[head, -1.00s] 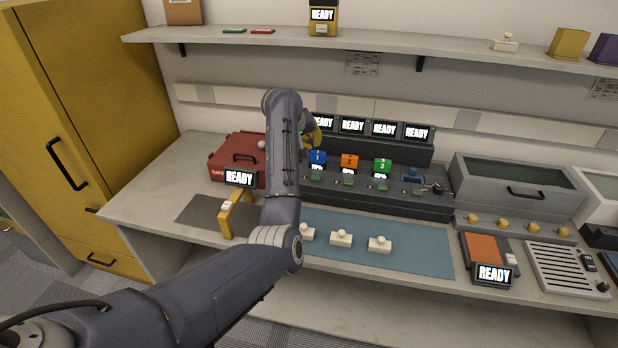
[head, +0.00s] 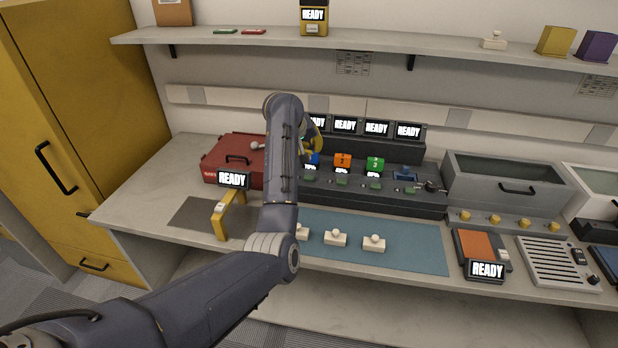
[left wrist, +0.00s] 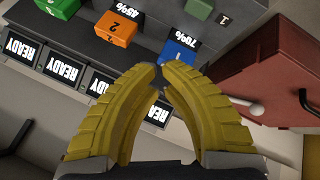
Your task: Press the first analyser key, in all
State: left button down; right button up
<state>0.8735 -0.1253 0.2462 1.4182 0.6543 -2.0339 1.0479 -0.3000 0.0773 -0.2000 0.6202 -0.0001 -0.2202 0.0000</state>
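A dark analyser bank (head: 400,205) stands on the bench with green keys in a row along its front. The first green key (head: 310,178) is beside my forearm in the head view; a green key also shows at the top of the left wrist view (left wrist: 200,8). Behind the keys sit a blue unit (head: 314,160), an orange unit (head: 342,160) and a green unit (head: 375,164). My left gripper (head: 317,150), partly hidden by my arm, is above the blue unit. In the left wrist view its yellow fingers (left wrist: 160,74) meet at the tips, with nothing seen held. My right gripper is out of view.
READY screens (head: 376,128) line the back of the bank. A red case (head: 222,165) lies left of my arm, near a yellow stand (head: 222,218). White stamp-like pieces (head: 335,238) sit on a blue mat (head: 415,255). A shelf (head: 400,42) runs above.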

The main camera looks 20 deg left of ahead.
pick_arm(q)
jog(key=shift+f, duration=3.5)
jog(key=shift+f, duration=0.9)
jog(key=shift+r, duration=0.9)
jog(key=shift+r, duration=0.1)
notch_tip(320, 180, up, 5)
jog(key=shift+f, duration=0.1)
dwell(0.4)
jog(key=shift+a, duration=0.1)
dwell(0.6)
